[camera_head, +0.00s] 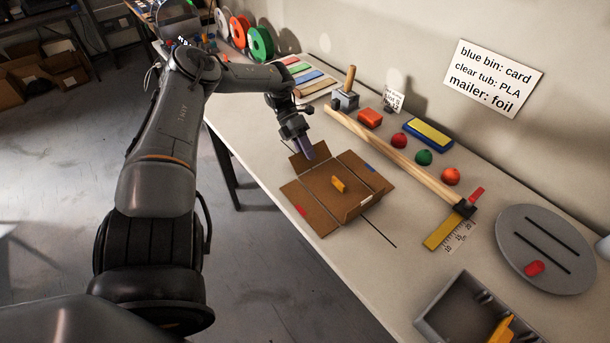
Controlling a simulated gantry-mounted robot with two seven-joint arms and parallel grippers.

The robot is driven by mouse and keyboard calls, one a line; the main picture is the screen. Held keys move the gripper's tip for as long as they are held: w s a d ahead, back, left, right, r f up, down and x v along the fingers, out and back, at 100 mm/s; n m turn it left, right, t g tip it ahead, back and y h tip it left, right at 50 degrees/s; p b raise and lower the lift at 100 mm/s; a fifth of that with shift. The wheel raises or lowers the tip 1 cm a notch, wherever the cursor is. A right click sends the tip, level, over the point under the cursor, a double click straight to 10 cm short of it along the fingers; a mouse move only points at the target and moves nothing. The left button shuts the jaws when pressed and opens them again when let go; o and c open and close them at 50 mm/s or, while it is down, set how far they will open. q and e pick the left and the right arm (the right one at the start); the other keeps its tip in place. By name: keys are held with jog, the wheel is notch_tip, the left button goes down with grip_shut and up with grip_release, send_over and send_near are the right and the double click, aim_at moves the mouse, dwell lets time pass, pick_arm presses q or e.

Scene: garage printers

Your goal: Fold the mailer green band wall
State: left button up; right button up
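The brown cardboard mailer (318,190) lies opened out on the table, with a small yellow-orange piece on its base. One wall has a red band (302,211) at the near left, and another has a blue band (369,168) at the right. A near-right wall (358,207) stands partly raised. I cannot make out a green band. My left gripper (308,153) points down at the mailer's far-left wall (298,160), in front of part of it. I cannot tell whether it touches, or whether its fingers are apart. My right gripper is out of view.
A long wooden rod (390,152) lies behind the mailer, with red and green balls beyond it. A yellow ruler (442,236), a grey round plate (545,250) and a grey bin (455,312) are to the right.

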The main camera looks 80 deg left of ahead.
pick_arm(q)
jog(key=shift+w+d+r+g+y+p, duration=0.1)
jog(key=shift+d+r+g+y+p, duration=0.2)
jog(key=shift+y+p, duration=0.85)
jog(key=shift+w+d+r+g+y+p, duration=0.1)
jog(key=shift+d+r+g+y+p, duration=0.2)
jog(key=shift+p, duration=1.7)
jog(key=shift+w+d+r+g+y+p, duration=0.1)
jog(key=shift+d+r+g+y+p, duration=0.4)
jog(key=shift+p, duration=1.1)
jog(key=shift+f+y+p, duration=0.1)
jog(key=shift+y+p, duration=0.55)
jog(key=shift+w+d+y+p, duration=0.2)
jog(key=shift+y+p, duration=0.3)
jog(key=shift+y, duration=0.3)
jog(key=w+p+v, duration=0.1)
jog(key=p+v, duration=0.9)
jog(key=v, duration=0.1)
jog(key=s+d+f+h, duration=0.1)
jog(key=s+d+f, duration=0.1)
jog(key=d, duration=0.7)
jog(key=s+d+f+g+h, duration=0.1)
jog(key=s+d+f+h, duration=0.1)
jog(key=d, duration=0.7)
jog(key=s+d+f+g+h, duration=0.1)
jog(key=s+d, duration=0.3)
jog(key=d, duration=0.5)
jog(key=shift+s+f+m+h, duration=0.2)
jog(key=shift+f+m+h, duration=0.1)
jog(key=shift+f+h, duration=0.2)
